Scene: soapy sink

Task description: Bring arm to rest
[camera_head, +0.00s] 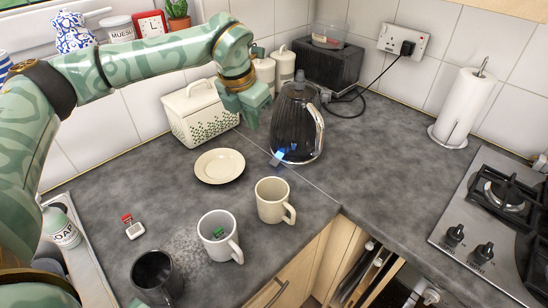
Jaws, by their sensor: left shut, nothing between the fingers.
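My left arm reaches in from the left across the back wall. Its green gripper (250,112) hangs fingers-down beside the dark kettle (295,128), just left of it and in front of the cream lidded bread bin (190,112). The gripper is shut and empty. I cannot tell whether it touches the kettle.
A cream plate (219,166), a cream mug (271,200), a grey mug (217,236) with something green inside and a dark mug (156,277) stand on the counter. Paper towels (463,108) and a hob (490,225) are at right. The counter's middle right is clear.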

